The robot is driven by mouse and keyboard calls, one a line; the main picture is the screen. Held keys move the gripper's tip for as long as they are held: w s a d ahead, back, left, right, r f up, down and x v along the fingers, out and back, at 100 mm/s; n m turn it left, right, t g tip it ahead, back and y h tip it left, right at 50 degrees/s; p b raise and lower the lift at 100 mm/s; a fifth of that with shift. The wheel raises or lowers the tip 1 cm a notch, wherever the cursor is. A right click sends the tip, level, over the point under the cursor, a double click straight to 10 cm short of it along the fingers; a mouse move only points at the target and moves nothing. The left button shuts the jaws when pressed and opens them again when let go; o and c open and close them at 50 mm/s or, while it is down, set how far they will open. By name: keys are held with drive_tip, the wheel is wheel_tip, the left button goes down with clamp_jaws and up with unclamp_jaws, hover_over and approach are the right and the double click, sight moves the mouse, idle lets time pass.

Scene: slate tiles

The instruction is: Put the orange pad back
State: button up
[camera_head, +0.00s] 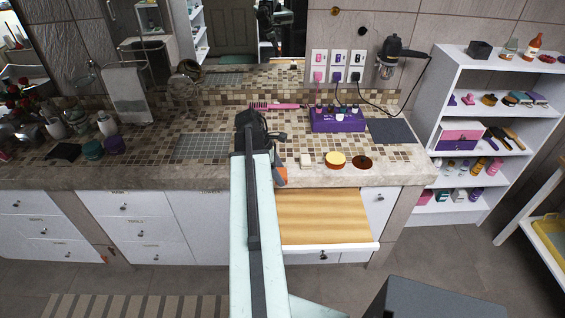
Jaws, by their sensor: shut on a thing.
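My arm reaches forward to the counter's front edge, and my gripper (277,168) is at its far end, mostly hidden behind the arm. The orange pad (281,177) shows as a small orange patch beside the arm, at the gripper, which is shut on it. Its other side and the jaws are hidden. The pad appears above the back left corner of a wood-topped pull-out surface (325,215) with a white front, which sticks out below the counter.
On the tiled counter (225,122) stand a round yellow-topped item (335,159), a dark red round item (362,162), a pale block (306,160), a purple box (337,120) and a dark mat (390,131). A white shelf (447,95) stands at right.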

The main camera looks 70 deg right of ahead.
drive_tip(key=w+d, duration=0.1)
drive_tip(key=d, duration=0.2)
drive_tip(key=w+d, duration=0.1)
drive_tip(key=d, duration=0.3)
drive_tip(key=w+d+f, duration=0.1)
drive_tip(key=d, duration=0.2)
drive_tip(key=shift+w+d+b, duration=0.15)
drive_tip(key=shift+b, duration=0.25)
drive_tip(key=f+b, duration=0.4)
drive_tip(key=shift+w+d, duration=0.1)
drive_tip(key=shift+d, duration=0.2)
drive_tip(key=shift+r, duration=0.2)
drive_tip(key=shift+f, duration=0.25)
drive_tip(key=o, duration=1.2)
drive_tip(key=shift+r, duration=0.1)
